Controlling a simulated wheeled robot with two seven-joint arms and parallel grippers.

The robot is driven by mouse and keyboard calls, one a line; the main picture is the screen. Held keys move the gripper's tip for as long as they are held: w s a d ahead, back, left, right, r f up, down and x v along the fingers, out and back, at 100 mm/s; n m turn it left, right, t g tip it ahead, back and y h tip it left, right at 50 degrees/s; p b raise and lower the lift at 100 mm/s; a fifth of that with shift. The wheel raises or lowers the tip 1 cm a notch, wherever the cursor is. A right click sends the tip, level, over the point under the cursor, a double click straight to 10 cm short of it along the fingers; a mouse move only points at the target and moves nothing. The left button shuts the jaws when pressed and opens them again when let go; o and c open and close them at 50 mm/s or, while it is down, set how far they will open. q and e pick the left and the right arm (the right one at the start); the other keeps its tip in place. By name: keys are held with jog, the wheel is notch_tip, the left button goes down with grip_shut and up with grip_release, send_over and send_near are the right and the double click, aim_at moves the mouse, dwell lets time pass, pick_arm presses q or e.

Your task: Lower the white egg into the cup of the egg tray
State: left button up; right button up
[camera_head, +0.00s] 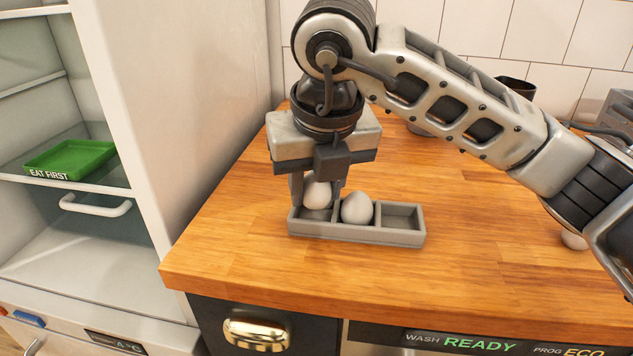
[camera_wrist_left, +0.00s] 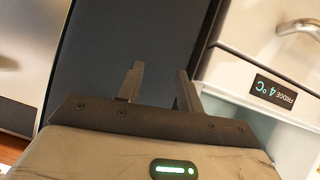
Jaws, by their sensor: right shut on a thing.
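The grey egg tray (camera_head: 357,237) lies on the wooden counter in the head view, with its cups in a row. My right gripper (camera_head: 318,196) points down over the left cup and is shut on a white egg (camera_head: 316,193). The held egg is at or just above the left cup; whether it touches the bottom is hidden by the tray's front wall. A second white egg (camera_head: 357,208) sits in the middle cup. The right cup is empty. My left gripper (camera_wrist_left: 160,82) shows only in the left wrist view, its fingers apart with nothing between them.
A white object (camera_head: 574,240) lies on the counter at the right, partly behind my right arm. A dark cup (camera_head: 517,86) stands at the back. The open fridge at the left holds a green tray (camera_head: 71,160). The counter's front edge runs close before the egg tray.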

jog(key=shift+f+b, duration=0.5)
jog(key=shift+f, duration=0.1)
dwell(0.3)
jog(key=o, duration=1.1)
jog(key=shift+c, duration=0.2)
